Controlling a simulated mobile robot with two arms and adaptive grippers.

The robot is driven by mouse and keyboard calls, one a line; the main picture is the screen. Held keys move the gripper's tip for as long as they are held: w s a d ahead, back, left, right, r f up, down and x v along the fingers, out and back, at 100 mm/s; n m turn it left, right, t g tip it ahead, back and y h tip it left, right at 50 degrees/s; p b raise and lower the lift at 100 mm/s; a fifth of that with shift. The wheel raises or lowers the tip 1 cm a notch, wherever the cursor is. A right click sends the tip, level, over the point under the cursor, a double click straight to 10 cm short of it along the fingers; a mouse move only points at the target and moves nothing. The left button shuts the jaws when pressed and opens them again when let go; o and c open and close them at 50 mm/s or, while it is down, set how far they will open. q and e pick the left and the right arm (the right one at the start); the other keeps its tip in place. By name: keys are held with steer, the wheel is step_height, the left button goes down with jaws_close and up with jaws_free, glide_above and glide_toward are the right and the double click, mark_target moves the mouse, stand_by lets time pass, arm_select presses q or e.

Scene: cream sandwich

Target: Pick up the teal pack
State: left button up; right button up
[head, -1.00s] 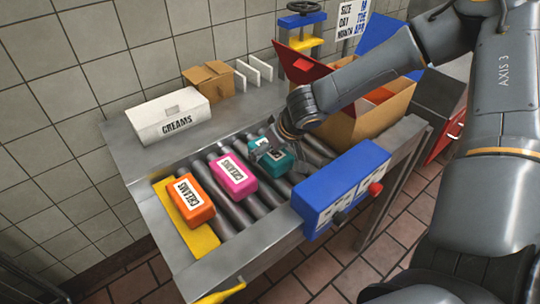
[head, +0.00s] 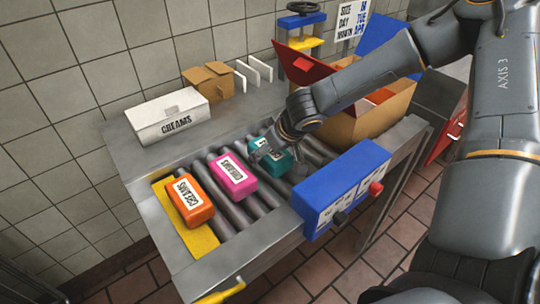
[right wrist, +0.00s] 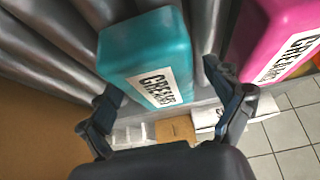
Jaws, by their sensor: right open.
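The teal pack (head: 279,161) lies on the rollers to the right of the pink pack, partly hidden by my right gripper (head: 267,150). In the right wrist view the teal pack (right wrist: 148,48) shows its white label, between and just beyond the fingertips of my right gripper (right wrist: 165,92). The fingers are open, one on each side of the pack's labelled end, with a gap visible on the right side. I cannot tell whether the left finger touches it. My left gripper is not in view.
The pink pack (head: 233,177) and orange pack (head: 190,201) lie to the left on the rollers. A white creams box (head: 168,122) stands behind. A blue control box (head: 343,187) is in front, an open cardboard box (head: 375,119) at right.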

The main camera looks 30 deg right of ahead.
steer(key=c, duration=1.3)
steer(key=shift+r, duration=0.1)
